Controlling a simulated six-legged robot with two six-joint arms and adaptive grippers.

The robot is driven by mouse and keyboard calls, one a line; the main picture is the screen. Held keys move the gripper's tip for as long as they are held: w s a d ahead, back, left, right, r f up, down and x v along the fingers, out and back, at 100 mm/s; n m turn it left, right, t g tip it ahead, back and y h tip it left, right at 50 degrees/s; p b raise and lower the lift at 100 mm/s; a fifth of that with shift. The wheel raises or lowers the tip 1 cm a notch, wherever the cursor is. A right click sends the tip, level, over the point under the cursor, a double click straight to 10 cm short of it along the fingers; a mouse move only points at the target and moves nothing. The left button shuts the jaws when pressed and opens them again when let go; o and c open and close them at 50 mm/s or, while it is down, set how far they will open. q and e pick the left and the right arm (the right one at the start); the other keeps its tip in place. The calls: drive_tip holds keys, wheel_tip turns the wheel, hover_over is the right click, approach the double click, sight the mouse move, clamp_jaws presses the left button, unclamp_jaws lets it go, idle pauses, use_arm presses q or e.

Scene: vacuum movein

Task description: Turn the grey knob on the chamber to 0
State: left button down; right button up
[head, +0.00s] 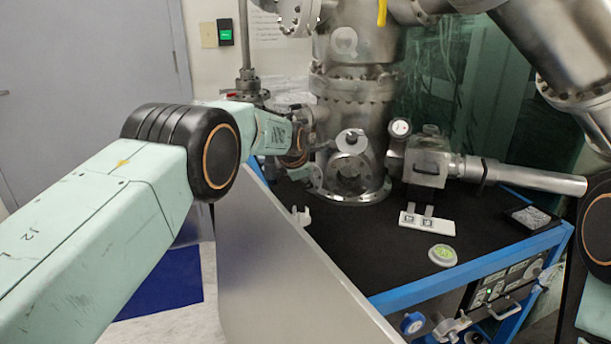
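The steel chamber (351,90) stands upright on the black tabletop. A small grey knob (351,141) with a dark tip shows on its front, above a round flanged port (349,176). My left arm reaches in from the left to the chamber's left side. My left gripper (316,139) is small here and blends with the metal fittings, just left of the knob. I cannot tell whether it touches the knob or whether its fingers are open. No number or scale can be read on the knob. My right arm shows only at the right edge; its gripper is out of view.
A side pipe (525,179) runs right from the chamber past a small gauge (400,128). A white plate (427,223) and a round green-topped disc (443,255) lie on the tabletop. A blue frame edge (470,270) borders the front. A grey panel (285,275) stands at the left.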

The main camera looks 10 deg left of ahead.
use_arm(q)
drive_tip(key=shift+w+r+n+g+h, duration=0.15)
drive_tip(key=shift+n+g+h, duration=0.15)
drive_tip(key=shift+n+b, duration=0.3)
drive_tip(key=shift+b, duration=0.05)
drive_tip(key=shift+r+g, duration=0.15)
drive_tip(key=shift+g, duration=0.15)
drive_tip(key=c, duration=1.4)
unclamp_jaws()
drive_tip(key=o, duration=0.4)
drive_tip(key=shift+s+r, duration=0.1)
drive_tip(key=shift+s, duration=0.1)
drive_tip(key=shift+w+f, duration=0.1)
drive_tip(key=shift+f, duration=0.1)
